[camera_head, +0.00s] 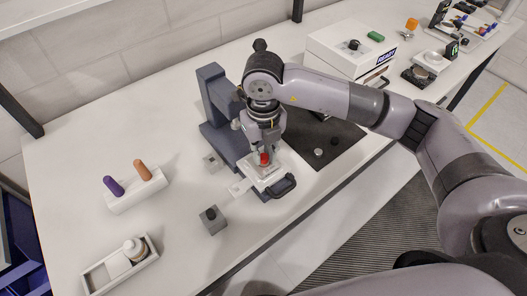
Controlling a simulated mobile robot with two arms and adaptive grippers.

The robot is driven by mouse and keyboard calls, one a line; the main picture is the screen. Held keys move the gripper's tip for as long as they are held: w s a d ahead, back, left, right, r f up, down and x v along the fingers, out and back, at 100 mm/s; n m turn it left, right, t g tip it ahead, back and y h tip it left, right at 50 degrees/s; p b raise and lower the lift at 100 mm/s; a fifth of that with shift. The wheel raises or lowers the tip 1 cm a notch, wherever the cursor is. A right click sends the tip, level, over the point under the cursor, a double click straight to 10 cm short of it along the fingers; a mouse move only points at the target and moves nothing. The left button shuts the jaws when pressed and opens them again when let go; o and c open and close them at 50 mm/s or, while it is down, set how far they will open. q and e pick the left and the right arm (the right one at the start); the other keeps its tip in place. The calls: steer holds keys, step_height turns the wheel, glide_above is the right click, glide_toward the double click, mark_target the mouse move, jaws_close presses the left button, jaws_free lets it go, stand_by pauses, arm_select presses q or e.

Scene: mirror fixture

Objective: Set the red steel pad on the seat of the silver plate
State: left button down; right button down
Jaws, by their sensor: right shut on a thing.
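My right gripper (265,148) points down and is shut on the small red steel pad (264,159). The pad is at the fingertips, over the silver plate (275,178). I cannot tell whether the pad touches the plate. The seat on the plate is hidden by the pad and the fingers. The plate lies on the base of a dark blue-grey fixture (211,85), with a dark handle (285,186) at its front right. My left gripper is not in view.
A dark mat (335,140) with small round pieces lies to the right. Small grey blocks (212,220) stand to the left and front. A white holder (137,195) bears purple and orange pegs. A white tray (92,279) is at front left. A white box (335,45) stands behind.

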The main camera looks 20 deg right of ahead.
steer(key=shift+b, duration=0.5)
stand_by(1.1)
steer(key=shift+f+b, duration=0.4)
steer(key=shift+b, duration=0.15)
steer(key=c, duration=1.4)
jaws_free()
step_height(320, 180, up, 12)
